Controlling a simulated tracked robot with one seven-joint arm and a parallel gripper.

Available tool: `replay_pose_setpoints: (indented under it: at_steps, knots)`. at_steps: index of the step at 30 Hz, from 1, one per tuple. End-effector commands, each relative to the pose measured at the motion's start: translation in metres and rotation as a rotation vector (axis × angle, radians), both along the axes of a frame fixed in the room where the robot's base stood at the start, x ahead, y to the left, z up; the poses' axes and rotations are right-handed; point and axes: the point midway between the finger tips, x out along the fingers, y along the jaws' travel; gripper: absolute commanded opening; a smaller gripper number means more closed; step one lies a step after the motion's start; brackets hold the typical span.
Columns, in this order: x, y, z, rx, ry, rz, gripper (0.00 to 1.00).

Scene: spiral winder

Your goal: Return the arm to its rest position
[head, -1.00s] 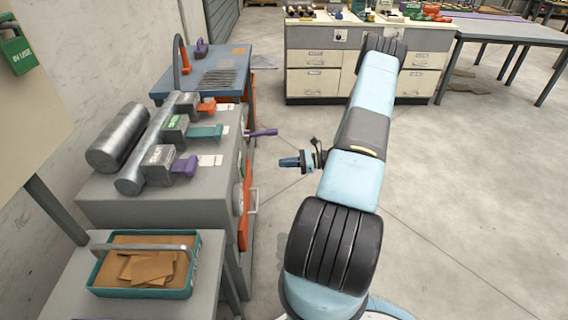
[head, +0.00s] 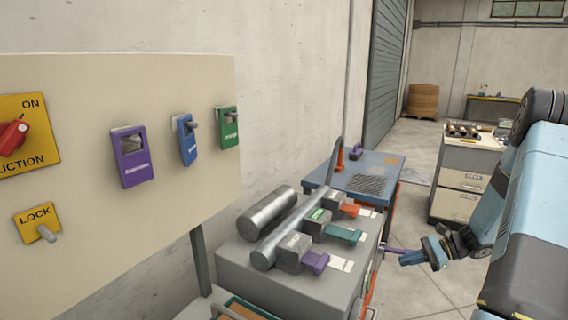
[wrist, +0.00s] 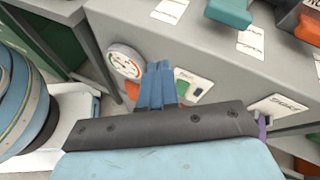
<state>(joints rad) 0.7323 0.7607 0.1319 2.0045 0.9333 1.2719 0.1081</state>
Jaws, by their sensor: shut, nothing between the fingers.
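My gripper (head: 412,258) is at the right in the head view, in front of the grey machine (head: 300,283) with the metal rollers. In the wrist view its blue fingers (wrist: 158,84) are together, with nothing between them. They point toward the machine's front panel, which carries a round gauge (wrist: 124,61) and a small switch plate (wrist: 193,87). My blue arm fills the right edge of the head view, and parts of its links are cut off there.
A board at the left holds a red rotary switch (head: 13,135), a LOCK plate (head: 37,223) and several coloured tags. Purple, teal and orange levers stick out from the machine. A blue table (head: 357,178) and drawer cabinet (head: 463,180) stand behind. Open floor lies between them.

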Motion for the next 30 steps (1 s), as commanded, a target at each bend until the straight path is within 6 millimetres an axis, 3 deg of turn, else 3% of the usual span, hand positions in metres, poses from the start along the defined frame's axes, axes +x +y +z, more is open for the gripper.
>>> replay_pose_setpoints:
  at_steps: [1,12,30]
  knots:
    - [-0.001,0.007,0.015,-0.037,-0.019,0.035,0.0]
    - [-0.028,0.055,0.098,-0.294,-0.146,0.28,0.0]
    - [-0.1,0.116,0.209,-0.699,-0.407,0.621,0.0]
